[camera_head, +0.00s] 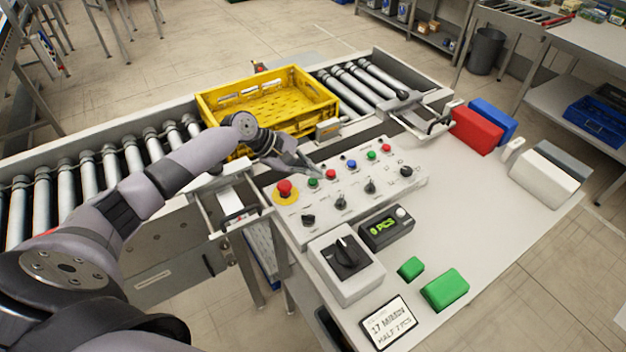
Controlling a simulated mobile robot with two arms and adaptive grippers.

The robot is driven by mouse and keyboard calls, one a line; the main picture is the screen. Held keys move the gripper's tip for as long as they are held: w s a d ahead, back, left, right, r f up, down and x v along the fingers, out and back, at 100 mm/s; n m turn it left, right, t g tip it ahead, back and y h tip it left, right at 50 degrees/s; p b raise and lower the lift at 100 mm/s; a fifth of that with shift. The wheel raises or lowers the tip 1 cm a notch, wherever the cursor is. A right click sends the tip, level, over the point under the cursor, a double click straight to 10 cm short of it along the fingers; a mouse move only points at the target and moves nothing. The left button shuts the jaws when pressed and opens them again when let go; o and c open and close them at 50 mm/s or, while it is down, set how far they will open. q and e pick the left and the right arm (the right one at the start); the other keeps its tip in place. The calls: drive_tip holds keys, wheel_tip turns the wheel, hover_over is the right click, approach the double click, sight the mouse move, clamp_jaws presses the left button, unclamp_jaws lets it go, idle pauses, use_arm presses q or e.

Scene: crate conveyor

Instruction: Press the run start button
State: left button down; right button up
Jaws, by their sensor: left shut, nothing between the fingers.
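The sloped grey control panel (322,219) stands at the table's left side. Its upper row holds a green button (313,183), a red button (331,174), a blue button (351,165), a second green button (371,155) and a second red button (386,148). The labels are too small to read, so I cannot tell which green one is run start. My left gripper (316,171) is shut and empty, its tips by the upper edge of the panel, close to the first green and red buttons. I cannot tell if it touches. My right gripper is not in view.
A red mushroom button on a yellow ring (285,188) sits at the panel's left end. A yellow crate (322,112) stands on the roller conveyor behind.

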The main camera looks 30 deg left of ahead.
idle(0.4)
use_arm(q)
drive_tip(key=shift+f, duration=0.1)
drive_tip(key=shift+f, duration=0.25)
drive_tip(key=shift+f, duration=0.6)
idle(0.6)
drive_tip(key=shift+r, duration=0.1)
drive_tip(key=shift+r+p, duration=0.85)
drive_tip(key=shift+p, duration=0.4)
